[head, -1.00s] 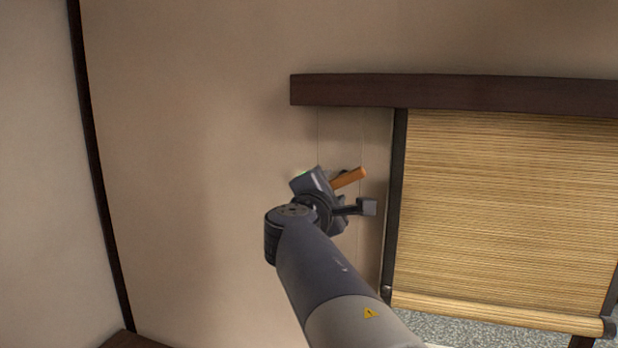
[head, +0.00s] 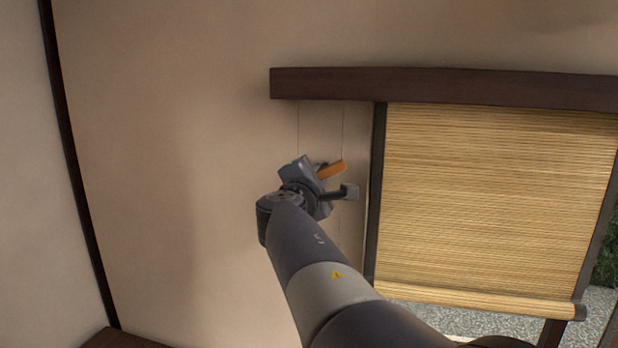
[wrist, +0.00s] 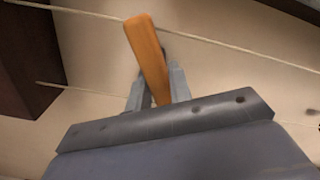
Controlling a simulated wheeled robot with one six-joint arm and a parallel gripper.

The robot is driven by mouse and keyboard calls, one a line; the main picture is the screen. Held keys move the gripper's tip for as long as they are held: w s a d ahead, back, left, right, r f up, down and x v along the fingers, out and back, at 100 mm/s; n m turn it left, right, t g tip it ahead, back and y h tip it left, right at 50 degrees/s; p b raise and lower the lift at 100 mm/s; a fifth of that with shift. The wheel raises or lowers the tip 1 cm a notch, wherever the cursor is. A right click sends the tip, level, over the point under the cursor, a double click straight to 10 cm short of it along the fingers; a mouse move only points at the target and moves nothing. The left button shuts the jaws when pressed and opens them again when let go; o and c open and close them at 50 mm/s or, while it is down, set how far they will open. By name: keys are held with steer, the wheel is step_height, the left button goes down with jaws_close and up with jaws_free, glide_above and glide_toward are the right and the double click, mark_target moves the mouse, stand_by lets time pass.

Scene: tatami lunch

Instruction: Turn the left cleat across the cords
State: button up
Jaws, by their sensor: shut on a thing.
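The left cleat is an orange bar (head: 333,169) on the wall left of the blind. In the head view it lies aslant, its right end higher, and my arm hides its left part. In the wrist view the cleat (wrist: 150,58) stands between the two grey fingers of my gripper (wrist: 157,90), which is shut on it. Two thin cords hang from the dark beam; the left cord (head: 298,125) and right cord (head: 342,125) run down toward the cleat. In the wrist view one cord (wrist: 230,48) passes by the cleat's far end, and the other (wrist: 85,90) runs toward the fingers.
A dark wooden beam (head: 430,86) runs above the window. A woven blind (head: 480,200) hangs right of the cords, beside a dark frame post (head: 376,190). The plain wall (head: 170,170) to the left is clear.

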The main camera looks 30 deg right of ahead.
jaws_close()
steer(key=shift+f+b, duration=0.1)
steer(key=shift+b, duration=0.2)
steer(key=shift+f+m+b, duration=0.15)
steer(key=shift+m+b, duration=0.75)
steer(key=shift+b, duration=0.3)
steer(key=m+b, duration=0.2)
steer(key=b, duration=0.1)
steer(key=shift+m, duration=0.3)
steer(key=shift+m+b, duration=0.6)
steer(key=shift+b, duration=0.15)
steer(key=shift+r, duration=0.25)
